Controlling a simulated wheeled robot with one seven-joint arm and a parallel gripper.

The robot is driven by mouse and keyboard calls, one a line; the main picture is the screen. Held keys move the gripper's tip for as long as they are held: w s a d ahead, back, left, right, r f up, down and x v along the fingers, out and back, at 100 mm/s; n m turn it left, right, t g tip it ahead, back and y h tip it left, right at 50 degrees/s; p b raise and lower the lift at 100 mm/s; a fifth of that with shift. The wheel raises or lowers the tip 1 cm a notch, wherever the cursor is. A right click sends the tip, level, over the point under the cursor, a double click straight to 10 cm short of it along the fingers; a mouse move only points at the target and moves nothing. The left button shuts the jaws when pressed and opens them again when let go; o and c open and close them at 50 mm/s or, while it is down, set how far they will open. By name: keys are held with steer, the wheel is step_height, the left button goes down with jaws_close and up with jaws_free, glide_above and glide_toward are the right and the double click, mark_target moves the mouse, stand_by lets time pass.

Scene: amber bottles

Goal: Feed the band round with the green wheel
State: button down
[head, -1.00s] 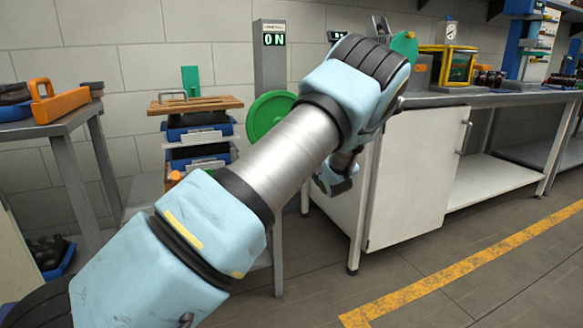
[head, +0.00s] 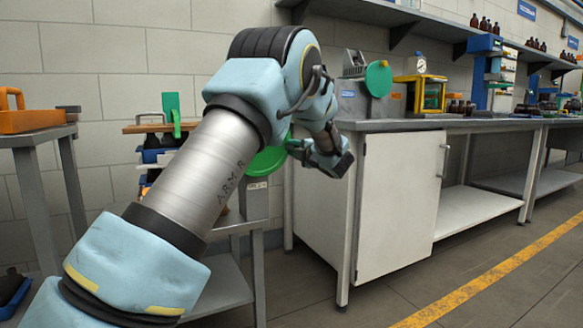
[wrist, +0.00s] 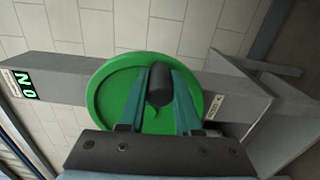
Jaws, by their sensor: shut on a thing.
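The green wheel (wrist: 112,98) is a round disc on a grey post (wrist: 62,80), filling the middle of the wrist view. A dark knob (wrist: 160,88) stands out from its face. My gripper (wrist: 163,70) has its two teal fingers shut on this knob, one on each side. In the head view only part of the green wheel (head: 266,162) shows, behind my arm, with the gripper beside it. The post's lit display (wrist: 24,86) reads ON, upside down in the wrist view. I cannot make out the band in either view.
A white cabinet (head: 398,195) under a grey worktop stands right of the wheel. On it are a second green disc (head: 378,78) and a yellow-framed box (head: 430,94). A grey table with an orange carrier (head: 28,120) is at left. Floor is clear at the right front.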

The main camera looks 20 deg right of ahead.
step_height(320, 180, up, 3)
steer(key=n+b, duration=0.3)
steer(key=shift+f+n+b, duration=0.1)
steer(key=shift+n+b, duration=0.2)
steer(key=shift+n, duration=0.1)
steer(key=r+n+b, duration=0.2)
steer(key=shift+a+n+b, duration=0.35)
steer(key=shift+n+b, duration=0.05)
steer(key=shift+s+a+r+n+b, duration=0.1)
steer(key=shift+a+r+n+b, duration=0.6)
steer(key=shift+n+b, duration=0.45)
steer(key=shift+s+a+r+n+b, duration=0.1)
steer(key=shift+a+r+n+b, duration=0.35)
steer(key=shift+r+n+b, duration=0.55)
steer(key=shift+s+a+r+n+b, duration=0.1)
steer(key=shift+a+r+n+b, duration=0.5)
steer(key=shift+n+b, duration=0.6)
steer(key=c, duration=0.6)
jaws_free()
